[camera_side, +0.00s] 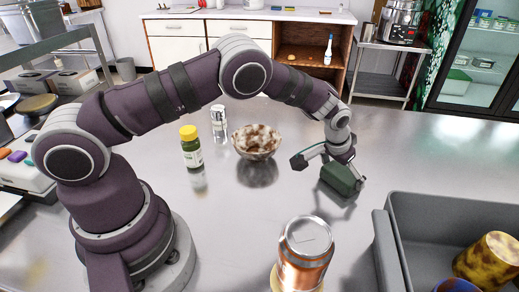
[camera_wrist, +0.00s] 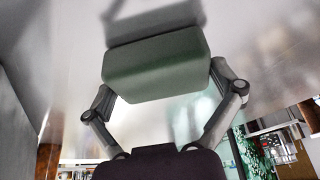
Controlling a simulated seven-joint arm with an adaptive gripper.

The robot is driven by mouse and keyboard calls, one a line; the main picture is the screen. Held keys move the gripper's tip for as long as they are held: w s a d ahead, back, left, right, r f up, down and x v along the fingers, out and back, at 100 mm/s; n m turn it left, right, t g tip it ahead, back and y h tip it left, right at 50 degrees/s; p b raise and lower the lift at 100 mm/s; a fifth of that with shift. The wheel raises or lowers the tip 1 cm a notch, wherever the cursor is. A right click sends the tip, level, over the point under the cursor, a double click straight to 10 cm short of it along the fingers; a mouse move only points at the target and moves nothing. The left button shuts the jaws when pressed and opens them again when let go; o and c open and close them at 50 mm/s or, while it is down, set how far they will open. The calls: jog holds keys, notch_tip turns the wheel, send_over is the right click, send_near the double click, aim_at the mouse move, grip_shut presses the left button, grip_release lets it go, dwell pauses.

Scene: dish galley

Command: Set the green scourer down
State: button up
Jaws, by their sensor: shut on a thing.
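The green scourer (camera_side: 340,181) is a dark green block at the right-middle of the steel counter in the side view. My gripper (camera_side: 330,165) is shut on it, with the arm reaching down from above. In the wrist view the scourer (camera_wrist: 157,66) sits between the two fingers of my gripper (camera_wrist: 160,85), one at each end. The scourer is low over the counter; I cannot tell whether its underside touches the surface.
A grey bin (camera_side: 383,250) with a mottled yellow cup (camera_side: 490,260) stands at the right. An orange can (camera_side: 306,255) is in front. A mottled bowl (camera_side: 256,143), a yellow-capped bottle (camera_side: 191,150) and a silver-topped shaker (camera_side: 219,125) stand left of the scourer. The counter behind is clear.

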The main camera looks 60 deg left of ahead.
jog(key=o, duration=0.5)
jog(key=shift+f, duration=0.1)
jog(key=s+a+f+v, duration=0.1)
jog(key=s+a+v, duration=0.1)
jog(key=v, duration=1)
jog(key=s+a+f+v, duration=0.1)
jog(key=s+v, duration=0.1)
jog(key=v, duration=1)
jog(key=shift+t, duration=0.5)
jog(key=s+a, duration=0.1)
jog(key=s, duration=0.6)
jog(key=s+a, duration=0.1)
jog(key=s, duration=0.3)
jog(key=shift+s+a+r, duration=0.1)
jog(key=shift+a, duration=0.2)
